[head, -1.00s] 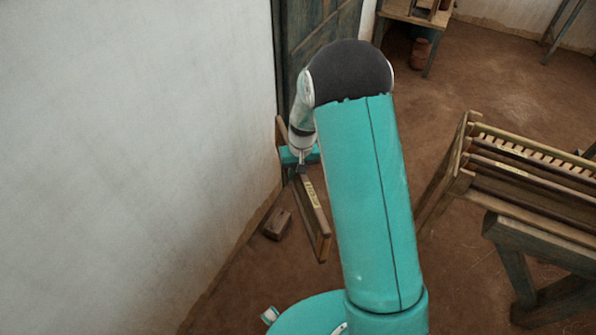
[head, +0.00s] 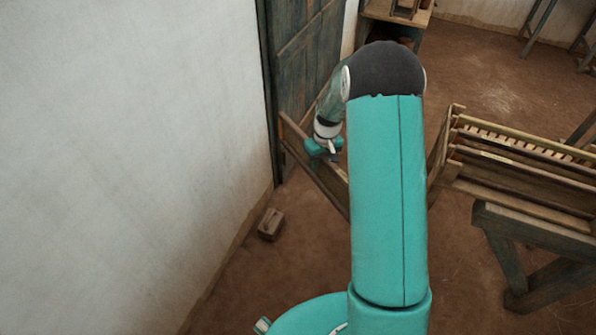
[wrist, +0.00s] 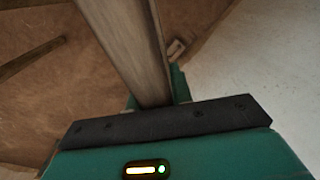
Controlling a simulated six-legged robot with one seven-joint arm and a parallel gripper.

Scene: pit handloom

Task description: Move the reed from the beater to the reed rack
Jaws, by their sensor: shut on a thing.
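The reed (head: 337,182) is a long wooden frame, held in the air beside the wall and the dark door. It slants from upper left to lower right, and its lower right end is hidden behind my arm. My gripper (head: 325,147) is shut on its upper bar. In the wrist view the reed (wrist: 125,40) is a long wooden bar running up and left from between the jaws. A slatted wooden rack (head: 523,188) with a toothed rail, seemingly the reed rack, stands at the right, apart from the reed. I cannot make out the beater.
A small wooden block (head: 270,224) lies on the earth floor near the white wall (head: 120,150). The dark door (head: 300,75) is close behind the gripper. A trestle (head: 530,240) stands at the lower right, and a wooden table (head: 400,14) at the back.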

